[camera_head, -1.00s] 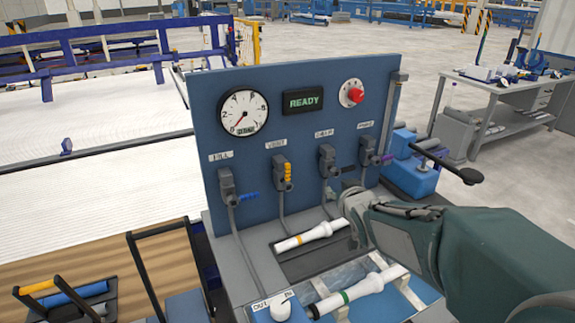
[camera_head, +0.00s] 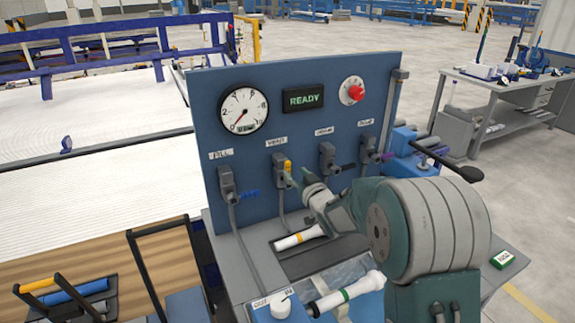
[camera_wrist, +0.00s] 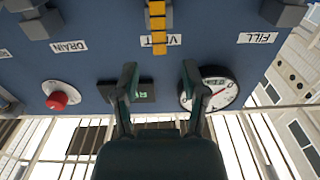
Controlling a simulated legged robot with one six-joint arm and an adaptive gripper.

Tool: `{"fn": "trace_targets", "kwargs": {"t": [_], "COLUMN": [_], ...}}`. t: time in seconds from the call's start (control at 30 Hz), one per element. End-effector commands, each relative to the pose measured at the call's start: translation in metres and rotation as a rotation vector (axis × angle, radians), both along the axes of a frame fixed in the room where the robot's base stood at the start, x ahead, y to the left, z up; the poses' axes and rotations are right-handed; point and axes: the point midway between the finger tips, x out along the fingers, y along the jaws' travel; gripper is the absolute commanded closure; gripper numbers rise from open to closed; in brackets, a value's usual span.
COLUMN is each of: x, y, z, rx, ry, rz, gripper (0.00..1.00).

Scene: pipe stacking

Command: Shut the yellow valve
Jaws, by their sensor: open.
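The yellow valve handle (camera_head: 287,167) is on the second valve from the left on the blue panel, under the "VENT" label. It stands upright, in line with the pipe below. In the wrist view, which looks upside down, the yellow handle (camera_wrist: 158,28) is at the top centre. My gripper (camera_head: 297,179) is just right of and in front of the handle, partly overlapping it in the head view. In the wrist view my gripper (camera_wrist: 160,76) has its two fingers spread, with the handle's end ahead of the gap between them. No contact is visible.
Neighbouring valves have a blue handle (camera_head: 249,194), a black handle and a purple handle (camera_head: 388,156), all sideways. Above are a gauge (camera_head: 243,110), a "READY" display (camera_head: 304,98) and a red knob (camera_head: 355,92). White pipe pieces (camera_head: 348,292) lie on the bench below.

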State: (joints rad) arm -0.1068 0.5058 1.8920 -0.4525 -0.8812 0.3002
Motion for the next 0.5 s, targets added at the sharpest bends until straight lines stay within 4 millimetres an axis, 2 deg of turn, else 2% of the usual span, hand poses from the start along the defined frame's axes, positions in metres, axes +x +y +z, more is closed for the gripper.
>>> {"fn": "trace_targets", "kwargs": {"t": [0.23,0.5], "x": [0.036,0.053], "y": [0.018,0.026], "z": [0.0,0.0], "rx": [0.0,0.0], "ry": [0.0,0.001], "rz": [0.001,0.0], "gripper": [0.44,0.44]}}
